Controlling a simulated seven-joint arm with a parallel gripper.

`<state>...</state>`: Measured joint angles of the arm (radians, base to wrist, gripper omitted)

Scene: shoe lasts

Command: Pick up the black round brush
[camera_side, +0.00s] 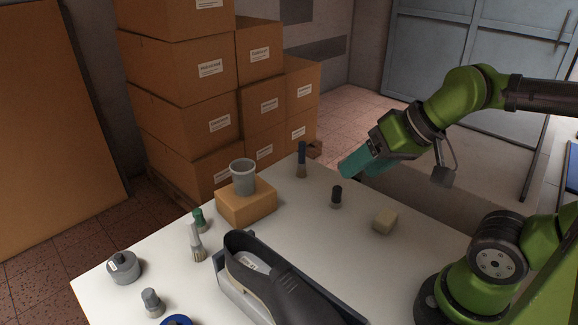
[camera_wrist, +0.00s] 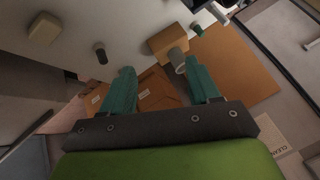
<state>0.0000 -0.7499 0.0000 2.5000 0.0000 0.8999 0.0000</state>
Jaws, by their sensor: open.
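In the wrist view a small dark upright piece (camera_wrist: 100,52), which looks like the same brush, lies just beyond and left of the left finger. My gripper (camera_side: 362,165) has teal fingers, open and empty, above and slightly right of the brush in the side view. In the wrist view my gripper (camera_wrist: 161,72) shows a wide gap with nothing held between the fingers.
A blue-handled brush (camera_side: 301,160) stands behind and left, near the table's back edge. A grey cup (camera_side: 243,174) sits on an orange block (camera_side: 247,205). A beige block (camera_side: 385,221) lies to the right. Stacked cartons (camera_side: 182,113) stand behind.

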